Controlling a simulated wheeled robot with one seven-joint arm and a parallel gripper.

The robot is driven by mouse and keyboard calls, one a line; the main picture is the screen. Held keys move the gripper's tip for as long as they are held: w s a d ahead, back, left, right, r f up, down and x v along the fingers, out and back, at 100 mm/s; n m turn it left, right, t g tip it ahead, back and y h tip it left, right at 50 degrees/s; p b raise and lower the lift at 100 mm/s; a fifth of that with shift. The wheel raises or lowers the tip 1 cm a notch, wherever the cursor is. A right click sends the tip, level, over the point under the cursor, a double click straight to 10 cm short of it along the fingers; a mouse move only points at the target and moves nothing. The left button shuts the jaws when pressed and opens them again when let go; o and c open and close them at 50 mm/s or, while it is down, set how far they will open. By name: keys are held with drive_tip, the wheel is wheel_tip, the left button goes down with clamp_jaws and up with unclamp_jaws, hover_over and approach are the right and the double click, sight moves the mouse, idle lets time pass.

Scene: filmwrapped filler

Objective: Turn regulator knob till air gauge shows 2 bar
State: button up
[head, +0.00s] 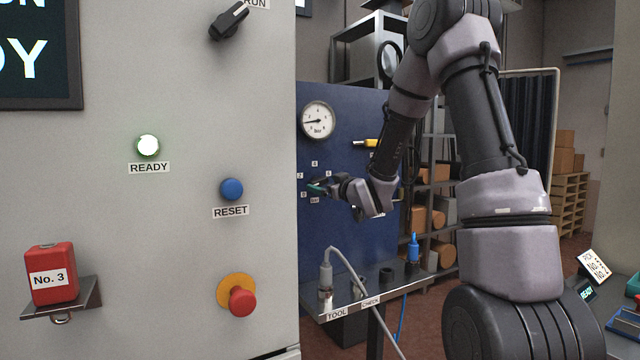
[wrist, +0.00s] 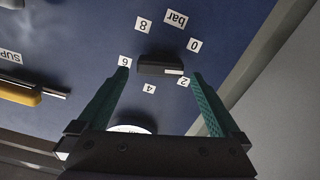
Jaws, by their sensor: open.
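The regulator knob (wrist: 162,66) is a dark bar with a white mark at its right end, near the label 2 (wrist: 183,82) in the wrist view. Labels 0, 4, 6, 8 and bar ring it. My gripper (wrist: 159,73) is open, with one green fingertip on each side of the knob; I cannot tell whether they touch it. In the head view my gripper (head: 316,188) is at the blue panel and hides the knob. The round white air gauge (head: 318,120) is above it, its needle pointing left; its figures are too small to read surely.
A yellow-handled valve (head: 366,143) sits right of the gauge. Below is a metal shelf (head: 350,308) with a grey hose plug (head: 326,277) and a blue plug (head: 413,248). The grey cabinet (head: 180,240) with buttons and a red No. 3 padlock (head: 51,274) stands close on the left.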

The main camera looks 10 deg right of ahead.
sight(321, 182)
drive_tip(key=shift+x, duration=1.7)
drive_tip(key=c, duration=1.2)
drive_tip(key=shift+c, duration=0.2)
drive_tip(key=shift+d+m, duration=0.1)
drive_tip(key=shift+m, duration=0.3)
drive_tip(key=m, duration=0.4)
drive_tip(key=shift+d+m, duration=0.1)
drive_tip(key=shift+m, duration=2.8)
